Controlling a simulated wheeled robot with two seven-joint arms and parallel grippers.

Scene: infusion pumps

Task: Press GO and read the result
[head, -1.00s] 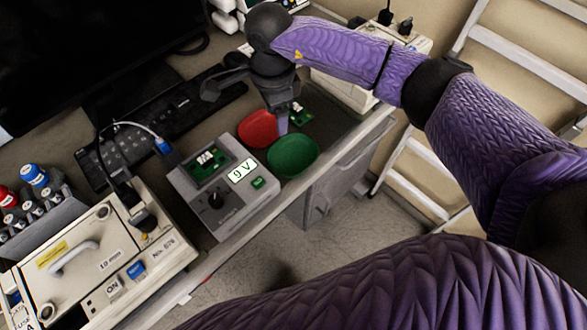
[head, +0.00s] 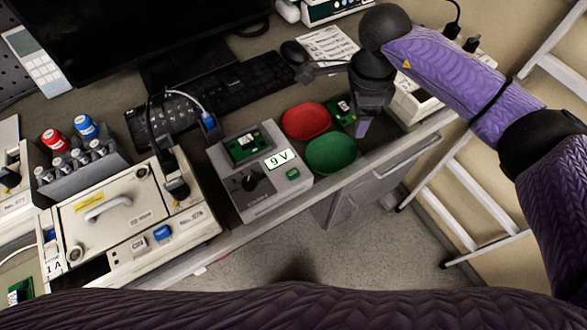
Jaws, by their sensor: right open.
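A grey tester (head: 258,170) stands at the table's front edge with a black dial and a small green circuit board (head: 245,146) seated in its top. Its lit display (head: 279,159) reads "9 V". A green button (head: 293,174), presumably GO, sits just below the display; its lettering is too small to read. My right gripper (head: 363,127) is open and points down, to the right of the tester and beyond the green dish, apart from the button. My left gripper is out of view.
A red dish (head: 306,121) and a green dish (head: 332,154) lie right of the tester. Another circuit board (head: 342,111) lies between the red dish and my right gripper. A cream device (head: 112,212) stands left. A keyboard (head: 228,88) is behind.

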